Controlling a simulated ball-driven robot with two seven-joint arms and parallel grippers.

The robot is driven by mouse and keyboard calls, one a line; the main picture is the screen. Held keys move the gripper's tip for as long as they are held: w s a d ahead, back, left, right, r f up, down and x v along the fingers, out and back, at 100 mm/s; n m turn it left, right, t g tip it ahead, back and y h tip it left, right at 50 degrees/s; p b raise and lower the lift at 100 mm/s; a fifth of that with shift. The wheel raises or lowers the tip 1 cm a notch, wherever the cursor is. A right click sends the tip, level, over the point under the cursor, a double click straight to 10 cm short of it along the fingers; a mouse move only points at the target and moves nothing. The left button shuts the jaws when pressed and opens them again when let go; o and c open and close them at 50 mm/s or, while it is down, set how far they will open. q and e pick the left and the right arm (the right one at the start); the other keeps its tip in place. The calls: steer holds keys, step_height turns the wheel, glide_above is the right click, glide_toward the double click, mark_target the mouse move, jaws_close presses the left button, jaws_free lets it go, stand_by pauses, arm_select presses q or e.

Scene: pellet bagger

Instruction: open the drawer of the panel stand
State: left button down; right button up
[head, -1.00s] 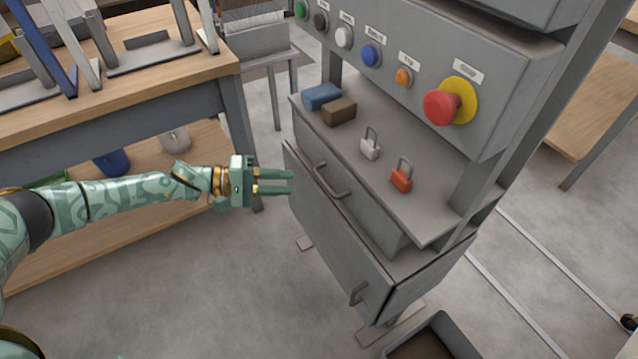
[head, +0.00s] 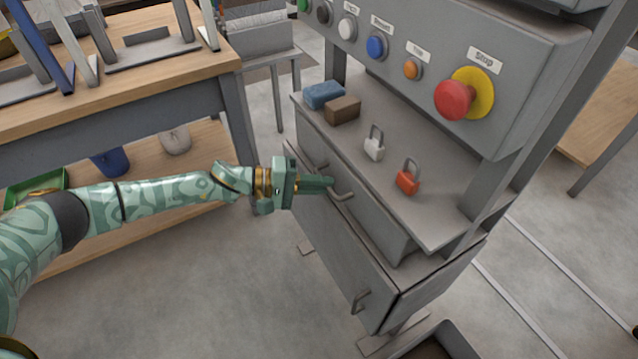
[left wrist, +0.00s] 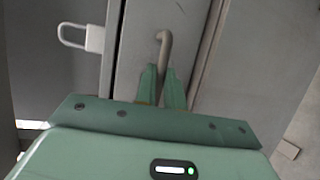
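The grey panel stand (head: 440,205) fills the middle right of the head view. Its drawer (head: 375,224) sits under the shelf, its front close to the stand, and carries a bent bar handle (head: 345,194). My left gripper (head: 328,183) is at this handle. In the left wrist view the handle (left wrist: 164,48) runs down between the two fingertips (left wrist: 163,78), which are close on either side of it, so the gripper looks shut on it. Part of the handle is hidden behind the fingers. My right gripper is in neither view.
On the stand's shelf are a blue block (head: 323,95), a brown block (head: 342,110), a white padlock (head: 374,146) and a red padlock (head: 408,179). Above is a button panel with a red stop button (head: 455,99). A wooden bench (head: 130,62) stands left. A dark bin (head: 445,343) is below.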

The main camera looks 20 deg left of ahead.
arm_select(q)
steer(key=shift+s+a, duration=0.1)
